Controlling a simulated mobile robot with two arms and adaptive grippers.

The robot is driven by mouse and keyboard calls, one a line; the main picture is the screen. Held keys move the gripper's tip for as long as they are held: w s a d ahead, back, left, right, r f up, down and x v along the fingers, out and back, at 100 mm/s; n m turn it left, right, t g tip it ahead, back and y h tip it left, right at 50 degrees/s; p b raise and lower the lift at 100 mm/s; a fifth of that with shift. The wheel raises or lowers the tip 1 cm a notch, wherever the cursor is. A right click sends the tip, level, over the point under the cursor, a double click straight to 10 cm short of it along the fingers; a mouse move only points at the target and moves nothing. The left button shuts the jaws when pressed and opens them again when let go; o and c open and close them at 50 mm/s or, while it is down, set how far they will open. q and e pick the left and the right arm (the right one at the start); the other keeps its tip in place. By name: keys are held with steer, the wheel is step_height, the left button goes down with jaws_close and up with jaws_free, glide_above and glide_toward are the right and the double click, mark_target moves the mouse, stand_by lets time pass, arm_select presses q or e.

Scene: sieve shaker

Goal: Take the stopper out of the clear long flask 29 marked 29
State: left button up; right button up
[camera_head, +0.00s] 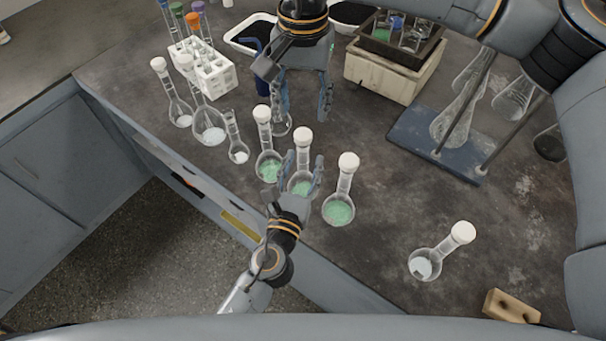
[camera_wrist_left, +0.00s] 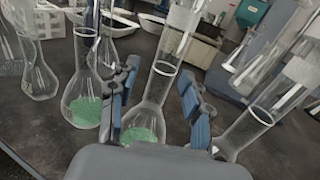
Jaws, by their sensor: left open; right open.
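Several clear long-necked flasks with white stoppers stand upright on the bench; I cannot read a 29 on any. In the head view, three hold green granules: a left one (camera_head: 268,167), a middle one (camera_head: 303,142) and a right one (camera_head: 339,209). Another flask (camera_head: 424,264) with a white stopper (camera_head: 463,232) stands at the lower right. My left gripper (camera_head: 302,175) is open, its fingers on either side of the middle flask; that flask's neck also shows between them in the left wrist view (camera_wrist_left: 160,83). My right gripper (camera_head: 302,98) is open above the bench, farther back.
Flasks with white contents (camera_head: 209,131) stand at the left, by a white rack (camera_head: 215,76) of capped tubes. A blue stand (camera_head: 420,143) with rods and glassware is at the right. A wooden box (camera_head: 385,77) is behind. A small wooden block (camera_head: 511,306) lies lower right.

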arm_select(q)
steer(key=shift+w, duration=0.1)
jaws_close()
stand_by(0.3)
